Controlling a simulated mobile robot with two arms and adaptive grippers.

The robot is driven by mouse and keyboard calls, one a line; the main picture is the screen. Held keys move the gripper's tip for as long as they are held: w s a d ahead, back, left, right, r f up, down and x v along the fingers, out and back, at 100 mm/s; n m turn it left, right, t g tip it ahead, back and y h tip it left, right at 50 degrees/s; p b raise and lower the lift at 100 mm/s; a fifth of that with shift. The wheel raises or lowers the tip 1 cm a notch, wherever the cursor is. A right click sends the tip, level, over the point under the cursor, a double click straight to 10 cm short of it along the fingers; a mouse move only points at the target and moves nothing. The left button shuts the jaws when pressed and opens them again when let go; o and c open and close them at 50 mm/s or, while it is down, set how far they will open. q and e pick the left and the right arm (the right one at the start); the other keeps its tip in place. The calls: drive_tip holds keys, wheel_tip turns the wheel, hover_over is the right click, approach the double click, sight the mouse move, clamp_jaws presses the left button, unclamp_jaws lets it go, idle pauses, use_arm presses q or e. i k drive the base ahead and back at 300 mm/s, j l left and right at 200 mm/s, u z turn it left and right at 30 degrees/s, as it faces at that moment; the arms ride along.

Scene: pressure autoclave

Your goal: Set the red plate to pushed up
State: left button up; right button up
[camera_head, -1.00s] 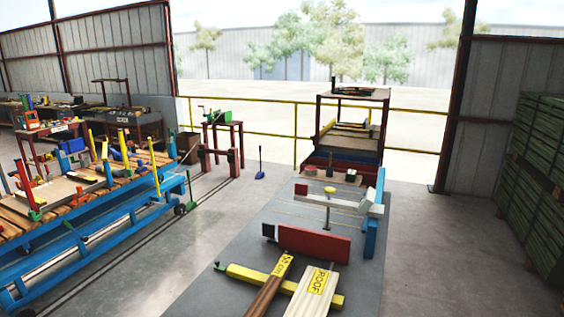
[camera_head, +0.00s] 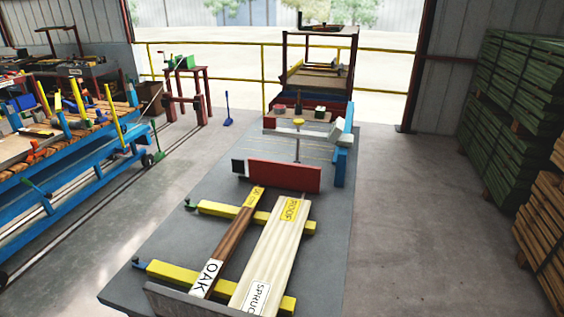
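The red plate (camera_head: 285,177) is a flat red rectangle standing on edge across the grey bench (camera_head: 330,222), with a dark and white block (camera_head: 239,166) at its left end. It sits just beyond the far ends of two boards. Neither of my grippers is in view.
A dark board marked OAK (camera_head: 231,238) and a pale board marked SPRUCE (camera_head: 275,248) lie on yellow bars (camera_head: 218,209). A blue-framed workbench (camera_head: 70,170) stands left. Green stacks (camera_head: 500,100) stand right. The floor right of the bench (camera_head: 420,220) is clear.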

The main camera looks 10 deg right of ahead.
sight(301, 177)
drive_tip(key=i+l, duration=0.1)
drive_tip(key=l, duration=0.4)
drive_tip(key=i+l+u, duration=0.1)
drive_tip(key=l, duration=0.35)
drive_tip(key=i+l, duration=0.15)
drive_tip(key=l, duration=0.35)
drive_tip(key=i+l+u, duration=0.1)
drive_tip(key=l, duration=0.4)
drive_tip(key=i+l, duration=0.1)
drive_tip(key=l, duration=0.4)
